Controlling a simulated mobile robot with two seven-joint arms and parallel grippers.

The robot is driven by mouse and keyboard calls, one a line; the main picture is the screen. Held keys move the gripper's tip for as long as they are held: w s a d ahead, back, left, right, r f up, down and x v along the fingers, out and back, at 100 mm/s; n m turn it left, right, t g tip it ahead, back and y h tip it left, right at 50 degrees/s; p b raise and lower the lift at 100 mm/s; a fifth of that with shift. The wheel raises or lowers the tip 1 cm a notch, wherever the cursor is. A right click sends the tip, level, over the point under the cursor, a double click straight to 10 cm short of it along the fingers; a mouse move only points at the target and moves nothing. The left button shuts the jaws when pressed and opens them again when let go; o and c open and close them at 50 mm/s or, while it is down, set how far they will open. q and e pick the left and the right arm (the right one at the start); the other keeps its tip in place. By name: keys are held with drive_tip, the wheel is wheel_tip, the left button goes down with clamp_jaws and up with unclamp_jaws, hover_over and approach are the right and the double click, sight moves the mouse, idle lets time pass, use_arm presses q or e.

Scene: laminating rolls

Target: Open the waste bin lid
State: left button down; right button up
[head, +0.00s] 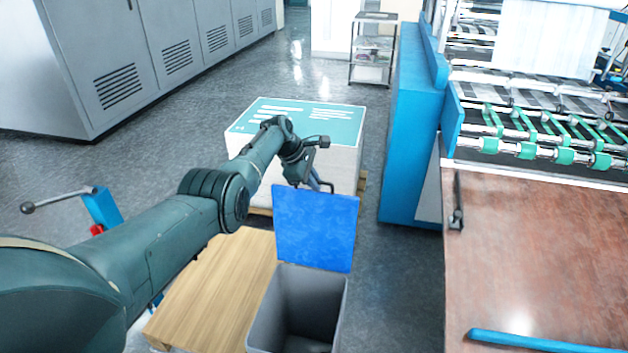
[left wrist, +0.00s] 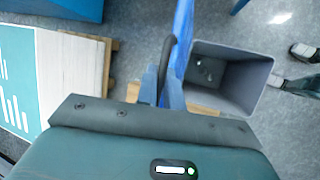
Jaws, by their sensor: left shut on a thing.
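The waste bin (head: 300,305) is a grey open-topped box at the bottom middle of the head view. Its blue lid (head: 315,228) stands up roughly vertical at the bin's far edge, so the dark inside shows. My left gripper (head: 318,184) is behind the lid's top edge, shut on the dark lid handle. In the left wrist view the fingers (left wrist: 161,88) meet at the curved handle (left wrist: 168,55), beside the lid (left wrist: 182,40) seen edge-on. The bin (left wrist: 225,75) is to the right there, its inside visible. My right gripper is not in view.
A teal-topped stack of sheets (head: 300,125) on a pallet stands behind the lid. A light wooden surface (head: 210,285) is left of the bin. A machine with a blue side (head: 412,120) and a reddish-brown table (head: 545,255) stand to the right. Grey floor lies between.

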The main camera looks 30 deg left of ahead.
use_arm(q)
drive_tip(key=shift+s+d+f, duration=0.1)
drive_tip(key=shift+s+f, duration=0.15)
drive_tip(key=shift+f, duration=0.25)
drive_tip(key=c, duration=1.5)
unclamp_jaws()
drive_tip(key=shift+c, duration=0.2)
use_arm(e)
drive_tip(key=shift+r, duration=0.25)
use_arm(q)
drive_tip(key=shift+r, duration=0.1)
drive_tip(key=shift+s+r+p, duration=0.1)
drive_tip(key=shift+r+p, duration=0.4)
drive_tip(key=shift+p, duration=0.15)
drive_tip(key=p+v, duration=0.3)
drive_tip(key=v, duration=1)
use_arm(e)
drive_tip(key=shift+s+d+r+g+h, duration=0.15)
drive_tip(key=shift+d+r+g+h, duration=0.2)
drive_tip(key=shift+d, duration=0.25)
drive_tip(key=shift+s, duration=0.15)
